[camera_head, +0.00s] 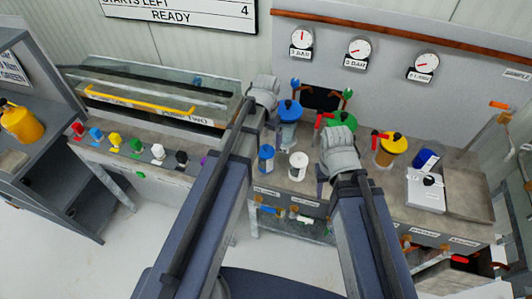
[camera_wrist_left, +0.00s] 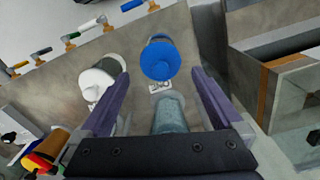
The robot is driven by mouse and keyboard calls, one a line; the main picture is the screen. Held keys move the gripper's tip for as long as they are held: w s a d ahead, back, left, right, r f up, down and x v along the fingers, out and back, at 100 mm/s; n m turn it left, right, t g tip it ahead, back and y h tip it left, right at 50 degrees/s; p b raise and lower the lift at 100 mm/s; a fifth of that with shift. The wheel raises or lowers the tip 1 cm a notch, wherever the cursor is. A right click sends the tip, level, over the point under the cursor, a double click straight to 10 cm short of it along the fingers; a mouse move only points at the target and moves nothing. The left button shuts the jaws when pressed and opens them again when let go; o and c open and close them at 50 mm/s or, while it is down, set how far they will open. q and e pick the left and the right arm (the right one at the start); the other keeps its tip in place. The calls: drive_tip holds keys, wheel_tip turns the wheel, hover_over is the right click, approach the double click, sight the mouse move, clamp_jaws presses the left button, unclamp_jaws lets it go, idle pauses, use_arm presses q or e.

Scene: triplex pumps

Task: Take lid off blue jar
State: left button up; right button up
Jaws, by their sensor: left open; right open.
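The small blue jar (camera_head: 266,158) stands upright on the bench, with a blue round lid on top. In the left wrist view the blue jar (camera_wrist_left: 160,62) lies ahead, between the directions of my two fingers. My left gripper (camera_wrist_left: 160,73) is open and empty, and the jar looks apart from it. In the head view my left gripper (camera_head: 263,98) is above and behind the jar, its fingers mostly hidden. My right gripper (camera_head: 322,172) is open, to the right of the white jar (camera_head: 298,165).
A glass vessel with a blue top (camera_head: 289,110) stands close behind the jars. Green-topped (camera_head: 342,121) and yellow (camera_head: 390,148) vessels stand to the right. Coloured valve handles line the bench front.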

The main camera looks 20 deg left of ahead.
sight(266, 146)
use_arm(q)
wheel_tip(266, 146, down, 4)
drive_tip(key=b, duration=0.3)
drive_tip(key=shift+f, duration=0.1)
drive_tip(key=c, duration=1.2)
drive_tip(key=shift+o, duration=0.2)
